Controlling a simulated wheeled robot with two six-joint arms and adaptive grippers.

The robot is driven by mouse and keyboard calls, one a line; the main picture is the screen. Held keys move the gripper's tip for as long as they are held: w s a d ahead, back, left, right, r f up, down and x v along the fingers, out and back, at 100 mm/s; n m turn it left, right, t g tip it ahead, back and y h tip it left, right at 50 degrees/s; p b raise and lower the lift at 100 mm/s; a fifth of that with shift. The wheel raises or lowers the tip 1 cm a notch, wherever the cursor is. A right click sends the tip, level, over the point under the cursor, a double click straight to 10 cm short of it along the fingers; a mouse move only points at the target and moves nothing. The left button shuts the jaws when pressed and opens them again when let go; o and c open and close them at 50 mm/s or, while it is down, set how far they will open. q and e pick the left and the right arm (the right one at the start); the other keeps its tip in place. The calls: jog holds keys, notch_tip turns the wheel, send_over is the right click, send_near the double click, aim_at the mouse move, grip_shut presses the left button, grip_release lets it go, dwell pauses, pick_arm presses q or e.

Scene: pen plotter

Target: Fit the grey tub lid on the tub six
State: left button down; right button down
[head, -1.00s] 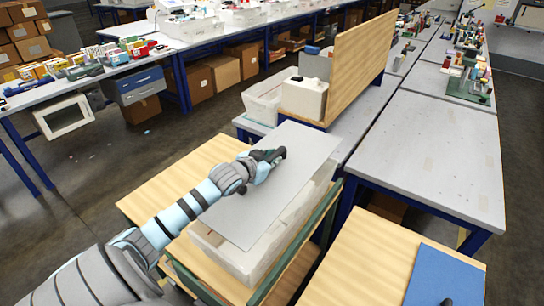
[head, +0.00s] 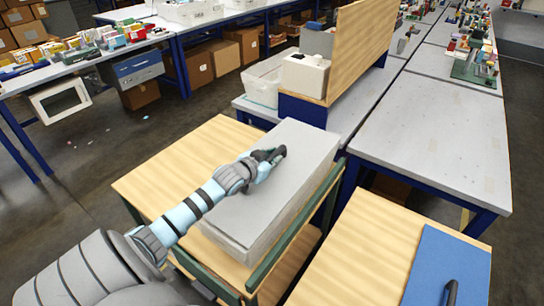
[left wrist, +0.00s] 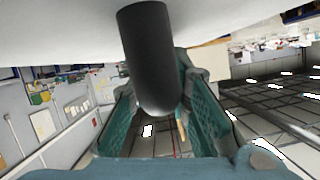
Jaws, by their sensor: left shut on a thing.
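The grey tub lid (head: 245,210) is a flat sheet that lies over the top of the pale tub (head: 252,254), its edges close to in line with the tub's rim. Whether it is fully seated I cannot tell. My left gripper (head: 270,160) is shut on the lid's dark handle, near the lid's middle. In the left wrist view the dark round handle (left wrist: 150,70) stands between my teal fingers (left wrist: 160,110), and the lid's pale surface (left wrist: 60,25) fills the top. My right gripper is not in view.
The tub stands on a wooden-topped cart (head: 170,170) with a green rail (head: 295,232). A second wooden top (head: 365,235) holds a blue panel (head: 440,260) with a dark handle. A grey table (head: 435,150) and a white bin (head: 262,82) stand behind.

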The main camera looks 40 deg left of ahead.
pick_arm(q)
jog(key=c, duration=1.4)
grip_release()
jog(key=shift+s, duration=0.1)
jog(key=v, duration=1.1)
jog(key=shift+s+r, duration=0.15)
jog(key=shift+s, duration=0.15)
jog(key=shift+s+d+r, duration=0.1)
jog(key=shift+d, duration=0.05)
